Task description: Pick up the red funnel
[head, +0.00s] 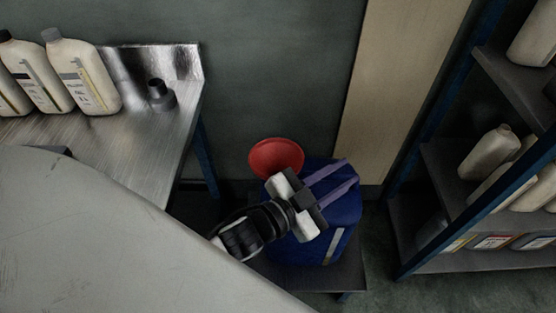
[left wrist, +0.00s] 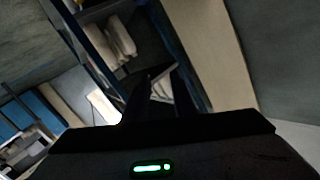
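The red funnel (head: 276,157) is a wide red cone in the head view, beside the blue canister (head: 318,246) and near the wall. Part of its lower side is hidden behind my left gripper. My left gripper (head: 350,172) is just right of the funnel and over the blue canister, fingers pointing up and right in the picture. Its two fingers are apart with nothing between them. In the left wrist view the dark fingers (left wrist: 160,85) are also spread, and the funnel does not show there. My right gripper is not in view.
A metal bench (head: 150,140) at the left holds several pale bottles (head: 84,80) and a dark spouted part (head: 160,94). A shelf rack (head: 450,190) with bottles stands at the right. The canister rests on a low dark stand (head: 346,278).

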